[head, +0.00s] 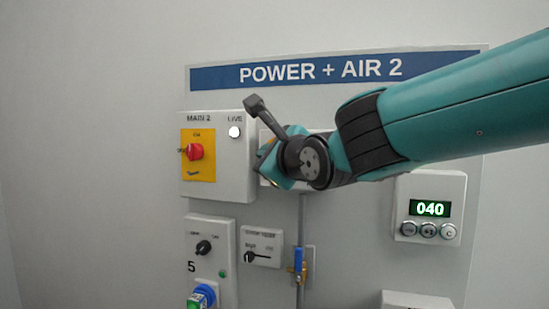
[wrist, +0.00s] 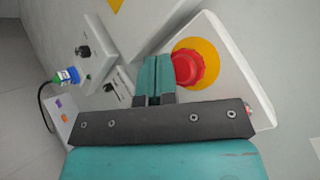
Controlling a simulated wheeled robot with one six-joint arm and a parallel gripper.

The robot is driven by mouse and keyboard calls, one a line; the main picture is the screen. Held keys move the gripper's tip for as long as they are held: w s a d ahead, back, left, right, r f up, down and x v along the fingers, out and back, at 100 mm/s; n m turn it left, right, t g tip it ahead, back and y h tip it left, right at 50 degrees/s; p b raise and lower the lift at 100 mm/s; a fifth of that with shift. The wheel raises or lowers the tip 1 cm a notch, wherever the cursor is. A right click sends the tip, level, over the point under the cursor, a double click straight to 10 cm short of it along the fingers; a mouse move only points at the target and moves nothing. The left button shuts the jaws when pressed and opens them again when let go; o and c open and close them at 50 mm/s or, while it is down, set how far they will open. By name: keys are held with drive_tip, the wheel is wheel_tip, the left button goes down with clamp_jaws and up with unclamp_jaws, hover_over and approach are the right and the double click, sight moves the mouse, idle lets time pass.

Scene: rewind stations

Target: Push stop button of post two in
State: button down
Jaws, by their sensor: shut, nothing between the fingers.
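The red stop button (wrist: 187,67) shows in the wrist view as a mushroom head on a yellow disc (wrist: 208,50), on a pale box (wrist: 236,84). In the head view the button is hidden behind my wrist; only edges of its box (head: 264,138) show. My gripper (wrist: 154,60) is shut and empty. In the wrist view its teal fingers lie just left of the button; I cannot tell whether they touch it. In the head view my gripper (head: 265,158) is mostly covered by my wrist. The panel sign (head: 320,70) reads POWER + AIR 2.
Left of the stop box is the MAIN 2 box (head: 229,170) with a red rotary switch (head: 195,152). Below are a selector box (head: 262,245), a blue-handled valve (head: 299,262) and a socket box with a blue-green plug (head: 202,296). A display box (head: 430,190) reads 040.

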drive_tip(key=s+b, duration=0.1)
drive_tip(key=s+a+b, duration=0.1)
drive_tip(key=s, duration=0.2)
drive_tip(key=shift+s+a+b, duration=0.35)
drive_tip(key=shift+b, duration=0.05)
idle(0.4)
drive_tip(key=s+d+f+n+g+h, duration=0.1)
drive_tip(key=s+d+f+n+g, duration=0.3)
drive_tip(key=f+n, duration=0.25)
drive_tip(key=s+d+f+n+g+h, duration=0.1)
drive_tip(key=s+d+f+n+g, duration=0.25)
drive_tip(key=f+n, duration=0.35)
drive_tip(key=s+d+f+n+g, duration=0.4)
drive_tip(key=s+n, duration=0.3)
drive_tip(key=s, duration=0.2)
drive_tip(key=s+d+f+n+g+h, duration=0.1)
drive_tip(key=s+d+f+n+g, duration=0.3)
drive_tip(key=s+f+n, duration=0.3)
drive_tip(key=s, duration=0.2)
drive_tip(key=shift+s+n, duration=0.3)
drive_tip(key=shift+n, duration=0.05)
